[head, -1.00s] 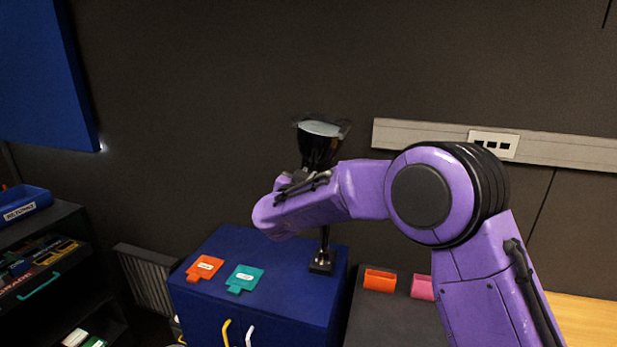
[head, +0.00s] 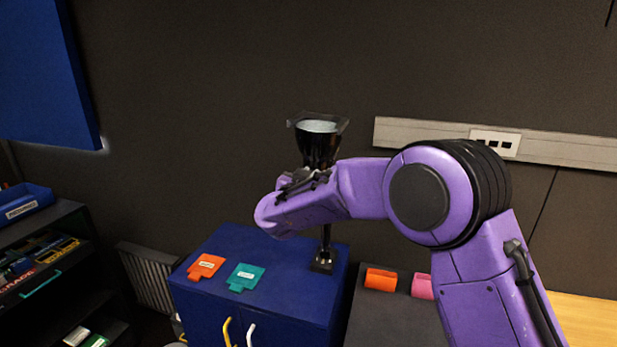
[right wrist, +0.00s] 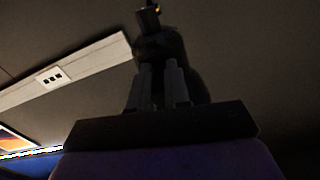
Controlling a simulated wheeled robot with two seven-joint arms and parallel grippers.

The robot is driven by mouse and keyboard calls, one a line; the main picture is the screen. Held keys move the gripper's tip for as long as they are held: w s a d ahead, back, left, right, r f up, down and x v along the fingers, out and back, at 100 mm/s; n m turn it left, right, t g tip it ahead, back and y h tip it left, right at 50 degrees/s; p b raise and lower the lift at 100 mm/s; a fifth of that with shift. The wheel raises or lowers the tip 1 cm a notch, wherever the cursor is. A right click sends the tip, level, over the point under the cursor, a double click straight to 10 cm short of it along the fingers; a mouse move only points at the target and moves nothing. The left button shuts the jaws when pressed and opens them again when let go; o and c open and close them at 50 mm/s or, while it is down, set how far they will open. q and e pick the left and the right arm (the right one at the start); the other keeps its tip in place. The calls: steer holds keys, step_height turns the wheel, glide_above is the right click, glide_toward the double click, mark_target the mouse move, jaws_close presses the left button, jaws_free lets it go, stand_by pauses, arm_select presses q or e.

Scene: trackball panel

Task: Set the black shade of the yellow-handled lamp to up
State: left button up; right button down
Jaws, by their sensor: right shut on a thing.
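The lamp's black shade (head: 318,150) stands above the blue cabinet in the head view. Its pale open side faces nearly straight up. The lamp's dark post and base (head: 323,262) stand on the cabinet top. My right gripper (head: 308,180) is at the lower part of the shade, with its fingertips mostly hidden by my wrist. In the right wrist view the right gripper (right wrist: 161,72) is shut on a dark part of the lamp (right wrist: 160,43). A small yellow-orange spot shows above it, but the handle is not clear. My left gripper is out of view.
The blue cabinet (head: 285,280) carries an orange tag (head: 206,265) and a teal tag (head: 246,277). A dark shelf (head: 60,235) stands at left. Orange (head: 380,279) and pink (head: 421,286) pieces lie at right. A socket rail (head: 440,134) runs along the wall.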

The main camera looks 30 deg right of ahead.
steer(key=shift+f, duration=0.1)
steer(key=c, duration=1.1)
jaws_free()
steer(key=shift+d, duration=0.15)
steer(key=b+v, duration=0.4)
steer(key=v, duration=0.6)
steer(key=shift+s, duration=0.15)
